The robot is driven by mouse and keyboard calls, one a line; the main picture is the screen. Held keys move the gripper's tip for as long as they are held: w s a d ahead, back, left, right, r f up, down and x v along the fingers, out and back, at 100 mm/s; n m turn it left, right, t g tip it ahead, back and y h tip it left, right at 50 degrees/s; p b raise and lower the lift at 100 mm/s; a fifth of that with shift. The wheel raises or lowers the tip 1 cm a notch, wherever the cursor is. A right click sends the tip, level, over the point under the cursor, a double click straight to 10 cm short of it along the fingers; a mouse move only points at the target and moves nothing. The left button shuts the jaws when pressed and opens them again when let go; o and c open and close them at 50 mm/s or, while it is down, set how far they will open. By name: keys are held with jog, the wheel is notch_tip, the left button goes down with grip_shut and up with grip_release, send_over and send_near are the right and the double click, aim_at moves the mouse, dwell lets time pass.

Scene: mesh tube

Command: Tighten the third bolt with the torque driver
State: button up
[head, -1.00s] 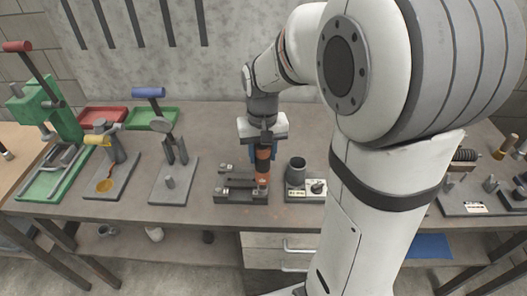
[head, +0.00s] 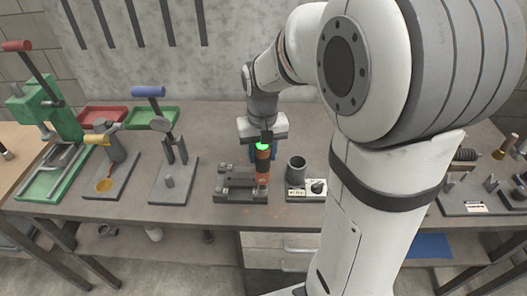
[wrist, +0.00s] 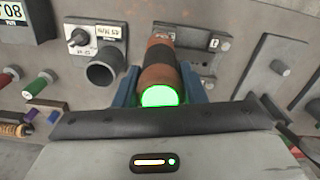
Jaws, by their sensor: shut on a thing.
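The torque driver (head: 263,162), an orange and black cylinder, stands upright between the fingers of my gripper (head: 262,152). Its end cap glows green, and the glow also shows in the wrist view (wrist: 159,96). The blue fingers (wrist: 163,88) are shut around it in the wrist view. The driver's lower end is at the right end of the dark bolt fixture (head: 232,197). The bolt under the driver is hidden, so I cannot tell how its tip sits on it.
A grey cup holder (head: 297,168) with a dial and label stands just right of the fixture. A blue-handled lever press (head: 165,175) stands to the left, with a green press (head: 50,120) farther left. The bench front (head: 200,214) is clear.

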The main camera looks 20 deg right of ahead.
jog(key=shift+r+p, duration=2.3)
jog(key=shift+r, duration=0.75)
